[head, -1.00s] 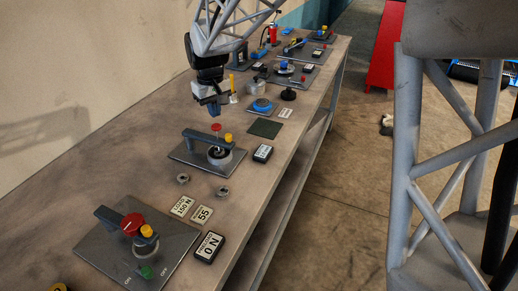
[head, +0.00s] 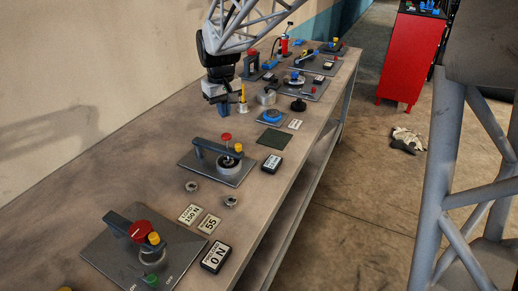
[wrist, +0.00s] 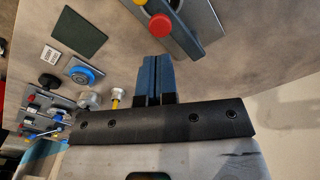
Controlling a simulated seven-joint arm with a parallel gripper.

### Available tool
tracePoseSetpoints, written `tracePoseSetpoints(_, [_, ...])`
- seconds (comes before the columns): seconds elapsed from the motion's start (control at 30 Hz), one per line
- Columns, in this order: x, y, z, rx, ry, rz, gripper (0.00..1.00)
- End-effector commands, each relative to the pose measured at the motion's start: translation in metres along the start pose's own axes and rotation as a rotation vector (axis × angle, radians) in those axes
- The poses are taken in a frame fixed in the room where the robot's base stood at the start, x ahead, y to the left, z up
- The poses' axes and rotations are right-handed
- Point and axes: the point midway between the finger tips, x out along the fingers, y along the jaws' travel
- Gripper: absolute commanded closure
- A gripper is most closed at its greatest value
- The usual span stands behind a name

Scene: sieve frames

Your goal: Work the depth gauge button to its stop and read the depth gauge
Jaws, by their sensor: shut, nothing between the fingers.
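The readout's digits are too small to read. My gripper (head: 222,104) is shut and empty, above the bench behind this station and apart from it. In the wrist view its blue fingers (wrist: 158,75) are together, with the red knob (wrist: 160,25) beyond their tips.
A nearer station has a red knob (head: 141,231), a yellow button and a readout (head: 216,257) showing 0 N. Two metal nuts (head: 191,186) lie between the stations. A green mat (head: 271,138) and blue dial (head: 270,116) lie farther back. The wall is close on the left.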

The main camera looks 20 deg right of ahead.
Motion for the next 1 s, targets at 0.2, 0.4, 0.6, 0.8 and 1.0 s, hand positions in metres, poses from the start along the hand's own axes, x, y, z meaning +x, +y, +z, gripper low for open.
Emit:
tracePoseSetpoints(0.2, [-0.014, 0.0, 0.0, 0.0, 0.002, 0.0, 1.0])
tracePoseSetpoints(0.4, [-0.017, 0.0, 0.0, 0.0, 0.0, 0.0, 1.0])
tracePoseSetpoints(0.6, [-0.017, 0.0, 0.0, 0.0, 0.0, 0.0, 1.0])
tracePoseSetpoints(0.8, [-0.019, 0.0, 0.008, 0.005, 0.005, 0.001, 1.0])
tracePoseSetpoints(1.0, [-0.029, 0.0, 0.037, 0.029, 0.025, 0.005, 1.0])
